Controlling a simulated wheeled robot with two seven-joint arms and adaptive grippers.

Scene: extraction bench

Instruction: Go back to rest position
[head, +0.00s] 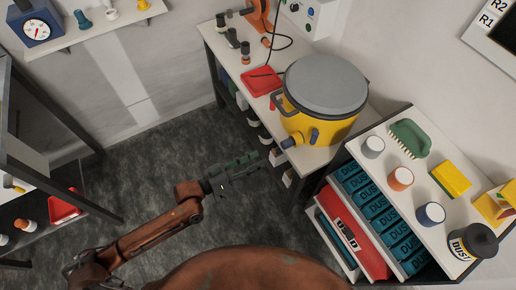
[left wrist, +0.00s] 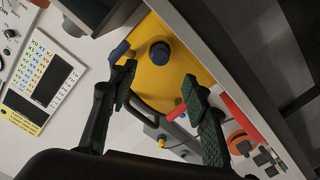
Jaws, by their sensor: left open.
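My left arm comes in from the left in the head view. My left gripper (head: 258,162) hangs over the dark floor, in front of the bench with the yellow vessel (head: 318,127). In the left wrist view its two dark green-padded fingers (left wrist: 158,88) stand well apart, with nothing between them. The yellow vessel (left wrist: 172,72) shows behind the fingers, and the gripper appears apart from it. My right gripper is in neither view.
The bench (head: 232,62) also bears a red tray (head: 262,82). At the right a shelf unit (head: 385,165) holds several cans, a green brush (head: 409,138) and boxes. A dark-framed rack (head: 62,118) stands at left. The floor (head: 150,150) between is clear.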

